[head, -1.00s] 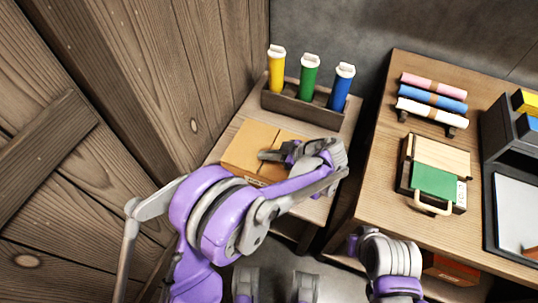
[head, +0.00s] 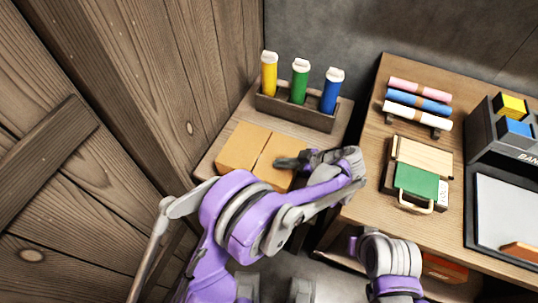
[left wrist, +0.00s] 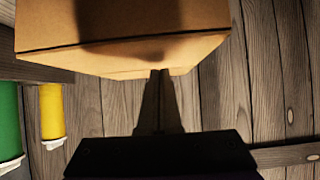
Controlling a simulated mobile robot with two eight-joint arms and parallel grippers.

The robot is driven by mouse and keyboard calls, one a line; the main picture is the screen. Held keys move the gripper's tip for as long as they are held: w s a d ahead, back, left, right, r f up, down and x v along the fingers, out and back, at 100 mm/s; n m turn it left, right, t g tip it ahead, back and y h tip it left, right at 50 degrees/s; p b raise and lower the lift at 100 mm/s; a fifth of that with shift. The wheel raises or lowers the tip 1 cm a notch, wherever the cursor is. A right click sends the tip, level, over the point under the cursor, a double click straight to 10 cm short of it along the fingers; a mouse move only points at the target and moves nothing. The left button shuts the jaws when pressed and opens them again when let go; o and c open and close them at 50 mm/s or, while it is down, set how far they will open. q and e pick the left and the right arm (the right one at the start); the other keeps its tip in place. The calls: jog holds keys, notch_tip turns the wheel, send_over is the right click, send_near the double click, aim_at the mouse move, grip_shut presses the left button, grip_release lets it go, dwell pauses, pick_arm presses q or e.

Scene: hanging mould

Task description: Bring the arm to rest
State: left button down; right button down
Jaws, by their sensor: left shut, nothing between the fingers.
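My left arm reaches in from the lower left in the head view. Its gripper (head: 281,163) is shut and empty, its tips over the right part of a brown cardboard box (head: 243,146) on the small wooden table. In the left wrist view the closed fingers (left wrist: 159,76) point at the lower edge of the box (left wrist: 120,30). I cannot tell whether they touch it. Part of my right arm (head: 390,262) shows at the bottom; its gripper is out of view.
A holder (head: 294,111) with yellow, green and blue tubes stands behind the box. A wooden wall (head: 120,90) rises on the left. The right table bears rolls (head: 418,103), a green and wooden case (head: 416,182) and a dark tray unit (head: 484,153).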

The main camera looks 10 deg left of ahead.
pick_arm(q)
jog(key=shift+s+d+f, duration=0.2)
jog(key=shift+d, duration=0.4)
jog(key=a+r+m, duration=0.1)
jog(key=a, duration=0.1)
jog(key=s+a+r+m+h, duration=0.1)
jog(key=a, duration=0.1)
jog(key=a+r+m+g+h, duration=0.1)
jog(key=a, duration=0.2)
jog(key=shift+s+r, duration=0.25)
jog(key=shift+s, duration=0.15)
jog(key=s+a+r+m+t+h, duration=0.15)
jog(key=s+a+m+h, duration=0.4)
jog(key=s, duration=0.55)
jog(key=s+a+r+m+t+h, duration=0.15)
jog(key=s+a+m+h, duration=0.35)
jog(key=s, duration=0.5)
notch_tip(320, 180, up, 13)
jog(key=w+m+y+p, duration=0.1)
jog(key=w+p, duration=0.1)
jog(key=p, duration=1)
jog(key=shift+w+d+r, duration=0.2)
jog(key=shift+d, duration=0.05)
